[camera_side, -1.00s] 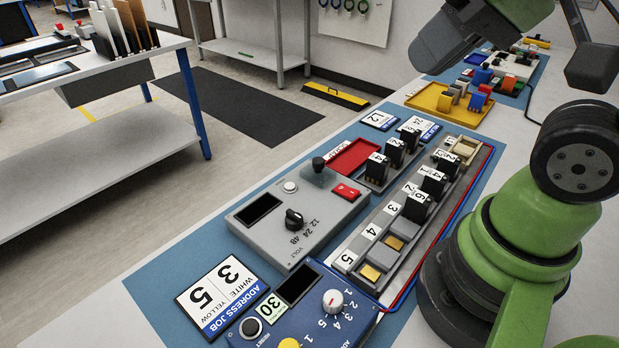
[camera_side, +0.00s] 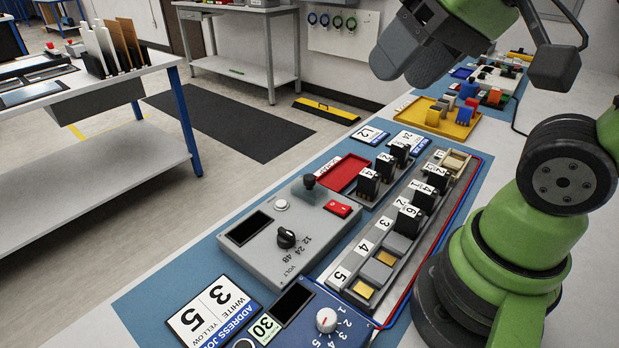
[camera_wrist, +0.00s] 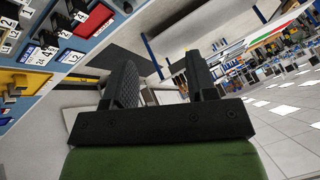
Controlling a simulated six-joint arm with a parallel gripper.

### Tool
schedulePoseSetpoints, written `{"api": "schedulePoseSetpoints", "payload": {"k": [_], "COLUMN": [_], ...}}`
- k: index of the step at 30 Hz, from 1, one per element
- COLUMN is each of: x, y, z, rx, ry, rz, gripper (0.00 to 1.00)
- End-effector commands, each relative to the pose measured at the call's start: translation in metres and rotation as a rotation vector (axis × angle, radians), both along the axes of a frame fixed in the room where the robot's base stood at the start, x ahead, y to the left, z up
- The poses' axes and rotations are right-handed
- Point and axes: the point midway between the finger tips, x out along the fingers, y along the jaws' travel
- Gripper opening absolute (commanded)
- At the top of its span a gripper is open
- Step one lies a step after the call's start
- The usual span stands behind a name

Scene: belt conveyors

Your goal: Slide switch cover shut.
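A grey rail (camera_side: 345,262) on the blue mat has slots numbered 1 to 5. Black modules (camera_side: 424,197) stand at its far slots. Its near slots have grey sliding pieces (camera_side: 377,273), with yellow patches (camera_side: 362,290) showing beside some. Which piece is the switch cover I cannot tell. A red switch (camera_side: 338,209) sits on the grey power box (camera_side: 262,255); no separate cover is clear on it. My gripper (camera_side: 395,72) is in the air above the far part of the table, clear of the rail. In the wrist view its fingers (camera_wrist: 160,78) are apart, with nothing between them.
A blue selector box (camera_side: 340,343), a red tray (camera_side: 341,173) and job cards (camera_side: 212,312) are on the mat. A yellow tray (camera_side: 459,128) with small blocks stands farther back. Black modules stand beside the red tray. The air around my gripper looks clear.

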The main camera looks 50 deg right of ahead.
Motion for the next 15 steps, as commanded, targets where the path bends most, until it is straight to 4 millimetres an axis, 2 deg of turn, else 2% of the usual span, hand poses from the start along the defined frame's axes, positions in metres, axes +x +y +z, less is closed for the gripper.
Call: {"api": "schedulePoseSetpoints", "payload": {"k": [5,8,11,15], "x": [0.05,0.08,0.109,0.143], "y": [-0.011,-0.019,-0.028,-0.041], "z": [-0.009,-0.024,-0.045,-0.084], "rx": [-0.053,-0.083,-0.109,-0.142], "ry": [0.143,0.223,0.304,0.415], "rz": [0.008,0.018,0.028,0.049], "gripper": [0.51,0.51,0.51,0.51]}}
